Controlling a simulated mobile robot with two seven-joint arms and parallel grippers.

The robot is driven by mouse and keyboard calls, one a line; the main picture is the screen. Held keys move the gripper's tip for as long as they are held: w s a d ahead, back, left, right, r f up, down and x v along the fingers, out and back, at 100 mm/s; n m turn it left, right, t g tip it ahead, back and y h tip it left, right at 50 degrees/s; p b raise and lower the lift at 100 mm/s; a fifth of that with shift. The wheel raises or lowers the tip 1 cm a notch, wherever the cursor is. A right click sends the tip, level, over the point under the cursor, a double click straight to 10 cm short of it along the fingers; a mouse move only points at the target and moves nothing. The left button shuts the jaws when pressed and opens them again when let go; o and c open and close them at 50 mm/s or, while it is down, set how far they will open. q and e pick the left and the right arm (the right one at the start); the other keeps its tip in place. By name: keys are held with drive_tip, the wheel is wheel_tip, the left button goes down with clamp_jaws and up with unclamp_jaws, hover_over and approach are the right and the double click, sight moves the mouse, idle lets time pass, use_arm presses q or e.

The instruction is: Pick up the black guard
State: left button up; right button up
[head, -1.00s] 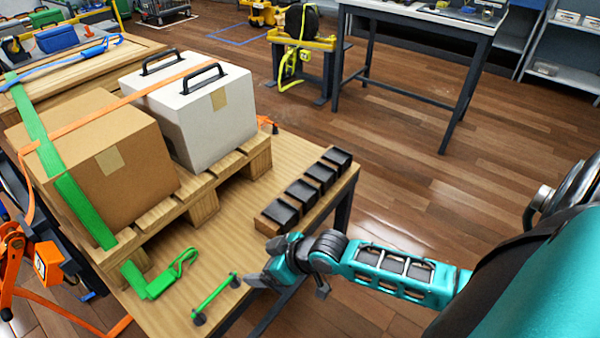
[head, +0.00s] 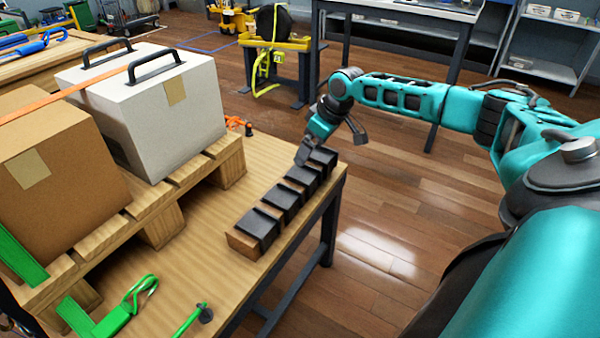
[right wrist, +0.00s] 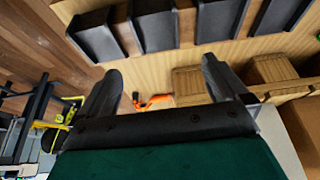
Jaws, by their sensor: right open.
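Several black guards sit in a row on a wooden strip (head: 240,243) along the table's right edge. The nearest guard (head: 256,225) and the farthest guard (head: 322,157) mark the row's ends in the head view. My right gripper (head: 331,145) is open and empty at the far end of the row, its near finger over or beside the far guards; contact cannot be told. In the right wrist view, my open fingers (right wrist: 163,85) show apart, with the guards (right wrist: 155,26) across the top of the picture. My left gripper is not in view.
The wooden table (head: 165,255) carries a pallet (head: 160,215) with a white case (head: 150,120) and a cardboard box (head: 60,180). A green ratchet (head: 115,315) and a green bar (head: 190,320) lie at the front. Floor right of the table is clear.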

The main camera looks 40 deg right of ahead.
sight(299, 174)
drive_tip(key=x, duration=0.3)
drive_tip(key=shift+w+f+b, duration=0.1)
drive_tip(key=shift+f+b, duration=0.1)
drive_tip(key=shift+b, duration=0.2)
drive_tip(key=b+x, duration=0.2)
drive_tip(key=x, duration=0.2)
drive_tip(key=shift+d+f, duration=0.1)
drive_tip(key=shift+f, duration=0.15)
drive_tip(key=shift+w+f, duration=0.2)
drive_tip(key=shift+f, duration=0.25)
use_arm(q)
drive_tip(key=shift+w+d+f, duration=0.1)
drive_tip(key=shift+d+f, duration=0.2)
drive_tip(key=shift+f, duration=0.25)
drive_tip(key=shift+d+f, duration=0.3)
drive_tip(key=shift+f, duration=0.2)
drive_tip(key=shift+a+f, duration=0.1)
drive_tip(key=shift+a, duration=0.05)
use_arm(e)
drive_tip(key=shift+f, duration=0.2)
drive_tip(key=c, duration=1.1)
